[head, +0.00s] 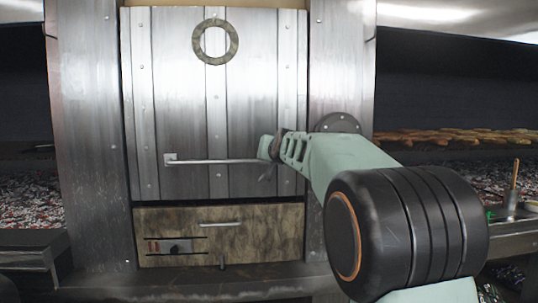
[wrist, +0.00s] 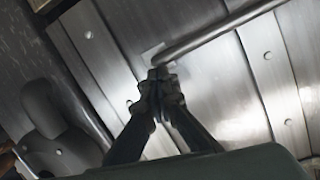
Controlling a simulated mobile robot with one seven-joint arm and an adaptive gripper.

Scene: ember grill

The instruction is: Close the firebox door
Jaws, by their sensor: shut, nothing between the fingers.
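The firebox door (head: 190,100) looks to be the large riveted metal panel in the middle of the head view. It sits nearly flush in its frame; a thin dark gap shows along its bottom edge. A horizontal bar handle (head: 215,161) crosses its lower part. My gripper (head: 266,174) is at the right end of this handle, partly hidden by my arm. In the wrist view my gripper (wrist: 158,74) is shut and empty, its tips beside the end of the bar handle (wrist: 222,31). I cannot tell whether they touch the handle or the door.
A brownish drawer front (head: 270,232) with a small handle lies below the door. Grills with coals (head: 25,190) flank it on both sides; food (head: 450,137) lies on the right grate. A side shelf (head: 510,215) at right holds small items.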

